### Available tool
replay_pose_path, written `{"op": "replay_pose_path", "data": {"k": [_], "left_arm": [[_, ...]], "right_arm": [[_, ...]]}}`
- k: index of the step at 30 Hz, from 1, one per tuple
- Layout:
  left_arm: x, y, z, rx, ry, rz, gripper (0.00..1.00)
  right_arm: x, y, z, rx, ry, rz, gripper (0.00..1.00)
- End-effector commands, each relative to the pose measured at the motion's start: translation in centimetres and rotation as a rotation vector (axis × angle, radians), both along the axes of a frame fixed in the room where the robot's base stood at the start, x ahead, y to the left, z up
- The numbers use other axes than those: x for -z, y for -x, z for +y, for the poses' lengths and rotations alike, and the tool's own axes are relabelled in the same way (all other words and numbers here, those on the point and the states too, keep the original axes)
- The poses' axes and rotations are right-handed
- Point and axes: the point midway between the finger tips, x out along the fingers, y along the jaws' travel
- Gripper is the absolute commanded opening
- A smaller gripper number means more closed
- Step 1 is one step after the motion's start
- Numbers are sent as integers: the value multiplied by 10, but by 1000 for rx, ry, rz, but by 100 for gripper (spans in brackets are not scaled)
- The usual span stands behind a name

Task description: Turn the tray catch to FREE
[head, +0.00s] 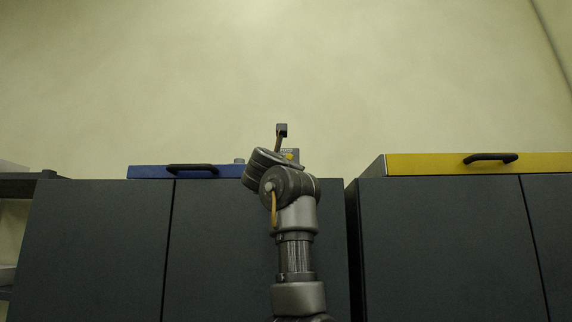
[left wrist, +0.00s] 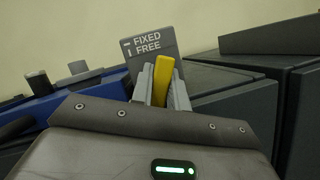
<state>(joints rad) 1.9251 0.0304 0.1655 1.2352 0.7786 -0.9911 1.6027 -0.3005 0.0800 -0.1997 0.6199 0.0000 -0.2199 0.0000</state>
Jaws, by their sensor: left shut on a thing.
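The catch's yellow lever (left wrist: 163,78) stands between the two fingers of my left gripper (left wrist: 161,90) in the left wrist view, and the gripper is shut on it. Behind it is a grey plate (left wrist: 150,52) lettered FIXED above FREE, with a short mark beside each word. The lever's top reaches just below the lettering and leans slightly right in that view. I cannot tell which mark it matches. My right gripper is in neither view.
A blue tray (head: 145,171) with a black handle (head: 192,168) lies on the left dark cabinet (head: 100,240). A yellow tray (head: 430,164) with a black handle (head: 490,158) lies on the right cabinet (head: 440,250). A narrow gap separates the cabinets. The wall above is bare.

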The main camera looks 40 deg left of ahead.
Motion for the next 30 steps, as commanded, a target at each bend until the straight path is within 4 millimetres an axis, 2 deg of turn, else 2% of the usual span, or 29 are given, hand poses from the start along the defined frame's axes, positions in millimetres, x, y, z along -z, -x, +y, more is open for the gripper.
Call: {"op": "replay_pose_path", "data": {"k": [15,30], "left_arm": [[1,-2,-1,4,309,-227,0],[1,-1,0,1,387,-292,0]], "right_arm": [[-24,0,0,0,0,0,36],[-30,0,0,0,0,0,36]]}}
